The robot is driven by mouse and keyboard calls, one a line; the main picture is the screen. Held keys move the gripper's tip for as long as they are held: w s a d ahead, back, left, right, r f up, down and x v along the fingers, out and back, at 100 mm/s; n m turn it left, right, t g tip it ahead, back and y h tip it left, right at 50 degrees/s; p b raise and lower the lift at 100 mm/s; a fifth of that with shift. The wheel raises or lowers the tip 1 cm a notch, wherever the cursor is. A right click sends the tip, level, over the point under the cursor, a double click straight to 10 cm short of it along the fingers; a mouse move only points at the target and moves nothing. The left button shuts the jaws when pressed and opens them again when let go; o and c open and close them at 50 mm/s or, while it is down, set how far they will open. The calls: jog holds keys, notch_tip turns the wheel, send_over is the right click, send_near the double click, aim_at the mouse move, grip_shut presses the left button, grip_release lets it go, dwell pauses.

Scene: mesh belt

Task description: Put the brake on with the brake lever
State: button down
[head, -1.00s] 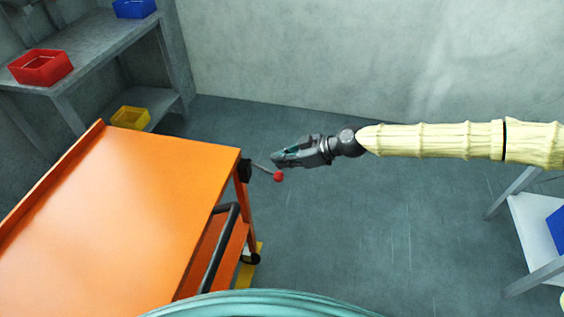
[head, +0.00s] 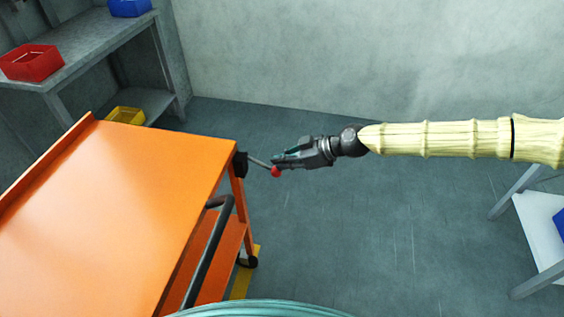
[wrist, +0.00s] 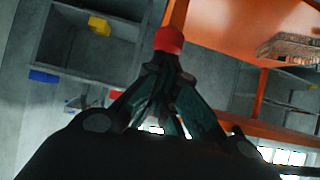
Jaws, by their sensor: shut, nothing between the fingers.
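The brake lever (head: 259,163) is a thin grey rod with a red knob (head: 276,171). It sticks out to the right from a black block (head: 240,164) at the corner of the orange cart (head: 130,215). My gripper (head: 276,161) is shut and empty, with its fingertips right at the knob in the head view. In the wrist view the red knob (wrist: 169,40) shows just beyond the tips of my closed fingers (wrist: 165,75). I cannot tell whether they touch. The rod is hidden in the wrist view.
The cart has a black push handle (head: 212,250) and a lower shelf. A grey shelf unit (head: 95,45) with red (head: 32,63), blue and yellow bins stands at the left. A white-topped table (head: 540,225) is at the right. The floor between is clear.

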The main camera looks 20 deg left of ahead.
jog(key=shift+f, duration=0.15)
dwell(0.3)
jog(key=s+v, duration=0.1)
jog(key=v, duration=1)
jog(key=shift+w+d+r, duration=0.25)
jog(key=shift+w+r, duration=0.05)
jog(key=shift+w, duration=0.25)
